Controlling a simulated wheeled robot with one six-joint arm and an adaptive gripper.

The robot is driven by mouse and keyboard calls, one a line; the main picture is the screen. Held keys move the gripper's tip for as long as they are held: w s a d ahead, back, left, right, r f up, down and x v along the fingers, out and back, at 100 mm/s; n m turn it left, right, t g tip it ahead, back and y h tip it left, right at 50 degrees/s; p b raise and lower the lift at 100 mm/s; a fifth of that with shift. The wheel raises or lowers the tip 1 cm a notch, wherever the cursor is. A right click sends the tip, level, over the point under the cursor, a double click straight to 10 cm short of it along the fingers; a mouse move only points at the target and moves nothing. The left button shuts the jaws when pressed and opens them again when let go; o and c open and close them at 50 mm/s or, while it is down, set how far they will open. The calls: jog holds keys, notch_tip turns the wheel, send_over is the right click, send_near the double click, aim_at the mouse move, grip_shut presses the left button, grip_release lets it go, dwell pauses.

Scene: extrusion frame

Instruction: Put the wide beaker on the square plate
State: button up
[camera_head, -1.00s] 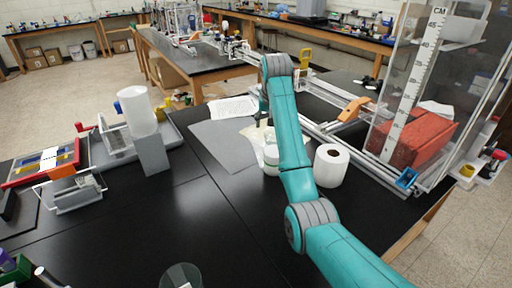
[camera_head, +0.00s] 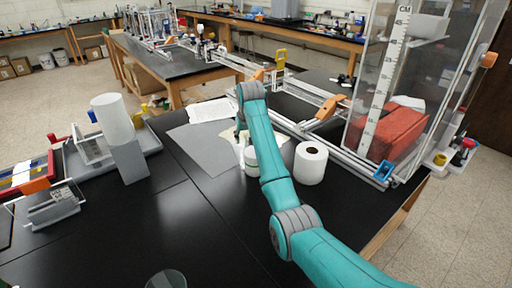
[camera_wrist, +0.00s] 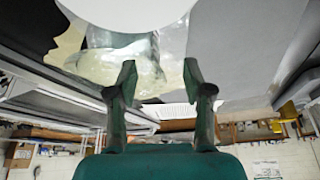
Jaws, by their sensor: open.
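A clear round glass vessel (camera_head: 167,279), perhaps the wide beaker, is cut off by the bottom edge of the head view. I cannot tell any square plate for certain; a flat grey sheet (camera_head: 190,150) lies on the black table left of my gripper. My gripper (camera_wrist: 160,72) is open in the wrist view, with nothing between its fingertips. In the head view it is small and partly hidden at the far end of my teal arm. It is beside a white cylinder (camera_head: 251,163). A pale round thing (camera_wrist: 128,12) and crumpled clear material (camera_wrist: 110,66) are beyond the fingertips.
A white paper roll (camera_head: 311,163) stands right of my arm. A tall clear tank (camera_head: 372,100) with a red block (camera_head: 392,135) is at the right. A white cylinder on a grey block (camera_head: 128,160) stands at the left. The front table is mostly clear.

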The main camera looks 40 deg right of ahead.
jog(key=shift+x, duration=0.95)
grip_shut()
jog(key=shift+r, duration=0.15)
jog(key=shift+r, duration=4.8)
